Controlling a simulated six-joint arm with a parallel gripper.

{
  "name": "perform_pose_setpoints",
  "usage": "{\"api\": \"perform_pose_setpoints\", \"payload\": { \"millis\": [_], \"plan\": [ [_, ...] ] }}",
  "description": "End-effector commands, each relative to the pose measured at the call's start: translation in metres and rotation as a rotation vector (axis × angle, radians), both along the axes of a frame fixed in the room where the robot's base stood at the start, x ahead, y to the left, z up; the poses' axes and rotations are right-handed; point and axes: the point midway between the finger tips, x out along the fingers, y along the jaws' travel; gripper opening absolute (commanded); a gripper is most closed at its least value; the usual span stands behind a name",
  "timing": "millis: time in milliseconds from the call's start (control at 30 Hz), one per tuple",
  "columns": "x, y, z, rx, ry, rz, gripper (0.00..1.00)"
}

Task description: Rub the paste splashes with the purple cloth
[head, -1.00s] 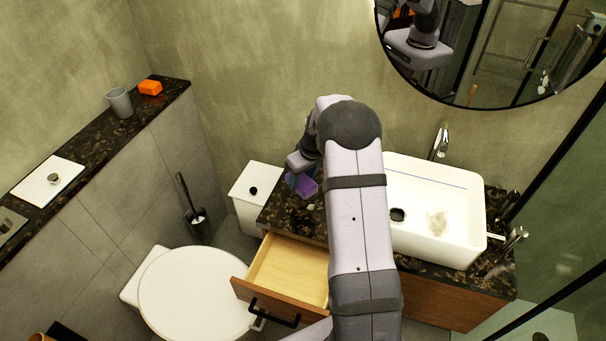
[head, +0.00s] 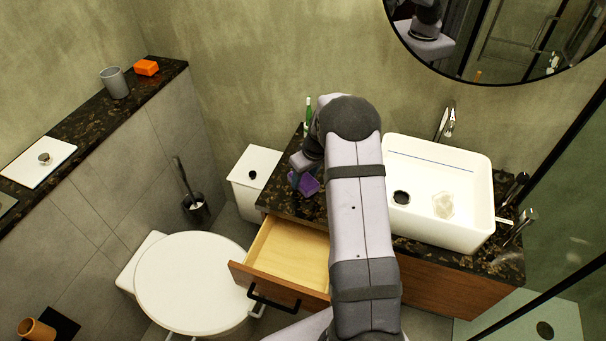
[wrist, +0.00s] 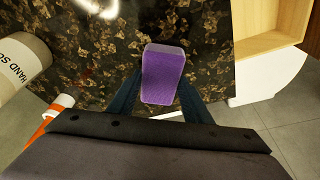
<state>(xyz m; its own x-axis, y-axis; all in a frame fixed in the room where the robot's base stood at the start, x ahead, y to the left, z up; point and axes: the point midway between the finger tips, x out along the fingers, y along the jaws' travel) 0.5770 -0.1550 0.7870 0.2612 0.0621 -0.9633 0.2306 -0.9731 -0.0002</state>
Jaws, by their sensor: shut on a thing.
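The purple cloth (wrist: 163,75) is a thick block-shaped piece between the fingers of my gripper (wrist: 160,95) in the wrist view. My gripper (head: 300,172) is shut on it over the left part of the dark speckled counter (wrist: 115,40). In the head view the cloth (head: 308,186) shows below the gripper; I cannot tell whether it touches the counter. Small faint reddish marks (wrist: 88,72) show on the counter left of the cloth in the wrist view; I cannot tell whether they are paste. A pale blotch (head: 443,205) lies in the basin. My arm hides part of the counter.
A white basin (head: 470,225) stands right of my arm. An open, empty wooden drawer (head: 285,256) juts out below the counter. A hand soap container (wrist: 22,68) and an orange-white item (wrist: 50,118) stand close at the gripper's left. A green bottle (head: 309,112) is behind the arm.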

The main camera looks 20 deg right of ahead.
Motion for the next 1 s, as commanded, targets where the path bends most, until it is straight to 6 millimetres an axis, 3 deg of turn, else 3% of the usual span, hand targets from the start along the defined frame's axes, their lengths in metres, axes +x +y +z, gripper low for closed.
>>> {"api": "perform_pose_setpoints", "payload": {
  "millis": [367, 833, 1000],
  "plan": [
    [-0.026, -0.026, -0.003, 0.000, 0.001, -0.004, 0.19],
    [0.004, 0.005, -0.003, 0.000, 0.002, 0.001, 0.19],
    [0.004, 0.004, 0.025, -0.001, -0.001, -0.002, 0.19]
  ]
}}
